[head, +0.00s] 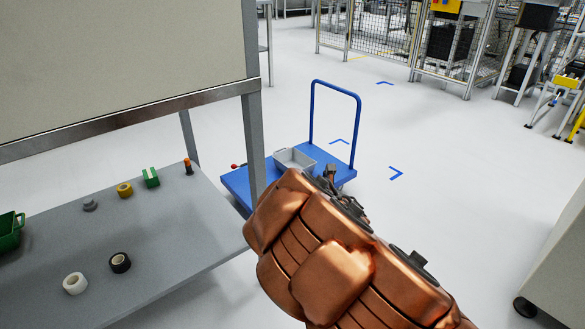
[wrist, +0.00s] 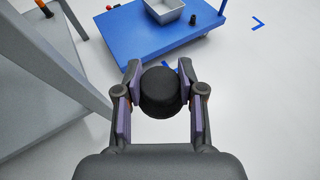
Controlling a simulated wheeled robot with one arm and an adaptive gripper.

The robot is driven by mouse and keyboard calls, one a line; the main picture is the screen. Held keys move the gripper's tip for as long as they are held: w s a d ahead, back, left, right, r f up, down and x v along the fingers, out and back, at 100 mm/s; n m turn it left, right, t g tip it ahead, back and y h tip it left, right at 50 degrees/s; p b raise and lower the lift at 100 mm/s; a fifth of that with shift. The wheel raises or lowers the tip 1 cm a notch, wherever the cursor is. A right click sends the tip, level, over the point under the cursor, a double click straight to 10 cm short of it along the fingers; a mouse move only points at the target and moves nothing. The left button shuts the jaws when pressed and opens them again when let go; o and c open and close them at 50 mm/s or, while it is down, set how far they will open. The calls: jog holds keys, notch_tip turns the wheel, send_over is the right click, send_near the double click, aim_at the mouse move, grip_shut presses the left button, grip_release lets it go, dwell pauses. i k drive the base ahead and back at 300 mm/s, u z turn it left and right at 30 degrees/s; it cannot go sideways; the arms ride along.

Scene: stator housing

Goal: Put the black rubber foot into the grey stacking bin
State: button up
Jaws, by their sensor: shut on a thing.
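My gripper (wrist: 160,95) is shut on the black rubber foot (wrist: 160,92), a dark round piece between the two fingers in the wrist view. The grey stacking bin (wrist: 165,17) stands on a blue platform cart (wrist: 150,45), ahead of the gripper and apart from it. In the head view the bin (head: 294,160) sits on the cart (head: 235,186), partly behind my copper-coloured arm.
A grey table (head: 150,230) at the left holds tape rolls, a green box (head: 151,177) and other small parts. Its post (head: 253,140) stands close beside the cart. A small dark object (wrist: 193,19) lies right of the bin.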

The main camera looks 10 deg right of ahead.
aim_at(292, 163)
jog(key=z, duration=1.8)
jog(key=i, duration=1.7)
jog(key=u, duration=3.5)
jog(key=i, duration=0.95)
jog(key=u, duration=0.05)
